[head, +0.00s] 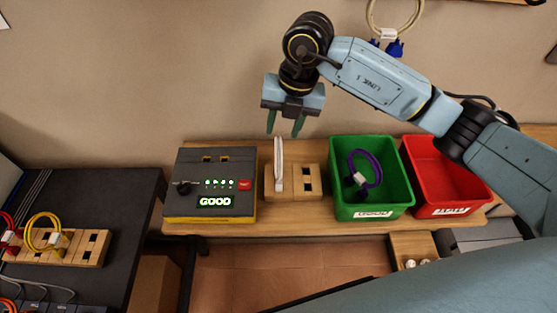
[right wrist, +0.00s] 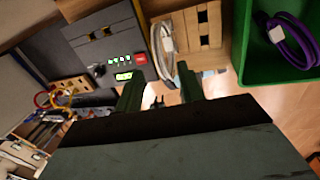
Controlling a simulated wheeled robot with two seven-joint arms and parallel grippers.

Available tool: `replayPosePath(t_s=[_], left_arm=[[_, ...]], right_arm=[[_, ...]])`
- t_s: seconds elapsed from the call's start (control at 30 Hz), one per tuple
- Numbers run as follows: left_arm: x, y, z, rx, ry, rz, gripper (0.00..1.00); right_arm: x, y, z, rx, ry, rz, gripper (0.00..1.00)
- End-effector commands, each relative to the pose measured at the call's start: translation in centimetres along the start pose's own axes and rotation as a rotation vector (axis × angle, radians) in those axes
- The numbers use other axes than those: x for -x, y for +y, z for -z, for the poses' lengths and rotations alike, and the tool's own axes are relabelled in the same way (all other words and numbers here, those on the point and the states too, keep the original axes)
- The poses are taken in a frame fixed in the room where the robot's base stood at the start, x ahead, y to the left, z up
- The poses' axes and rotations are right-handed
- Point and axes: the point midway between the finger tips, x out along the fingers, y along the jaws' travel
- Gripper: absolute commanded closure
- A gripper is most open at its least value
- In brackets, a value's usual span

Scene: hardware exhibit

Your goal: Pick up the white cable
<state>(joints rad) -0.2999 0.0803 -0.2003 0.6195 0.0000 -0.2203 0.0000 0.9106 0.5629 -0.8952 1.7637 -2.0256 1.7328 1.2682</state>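The white cable (head: 279,165) stands upright in a slot of a small wooden block (head: 308,181) on the wall shelf. In the right wrist view the white cable (right wrist: 165,50) shows as a loop just beyond my fingertips. My right gripper (head: 284,131) hangs fingers down above the cable and the block. In the right wrist view, my right gripper (right wrist: 157,82) has its two fingers apart with nothing held between them. I cannot tell if the fingers touch the cable. My left gripper is in neither view.
A tester box (head: 213,161) reading GOOD stands left of the block. To the right are a green bin (head: 400,195) with a purple cable (head: 372,168) and a red bin (head: 441,194). A dark table (head: 130,190) at left bears a rack with a yellow cable (head: 42,232).

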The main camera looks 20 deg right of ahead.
Motion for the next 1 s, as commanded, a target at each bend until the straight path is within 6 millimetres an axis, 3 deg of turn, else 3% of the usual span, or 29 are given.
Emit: replayPosePath(t_s=[0.23, 0.5, 0.8, 1.0], left_arm=[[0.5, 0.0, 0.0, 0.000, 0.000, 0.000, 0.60], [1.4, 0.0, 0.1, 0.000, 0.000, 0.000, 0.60], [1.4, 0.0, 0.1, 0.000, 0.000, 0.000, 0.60], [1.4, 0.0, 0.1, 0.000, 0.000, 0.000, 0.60]], right_arm=[[-1.9, 0.0, 0.1, 0.002, 0.003, -0.001, 0.61], [-5.7, -0.1, 0.2, 0.001, 0.002, -0.001, 0.61], [-6.3, 0.0, 0.2, 0.003, 0.000, -0.003, 0.61], [-6.3, 0.0, 0.1, 0.002, 0.000, -0.003, 0.88]])
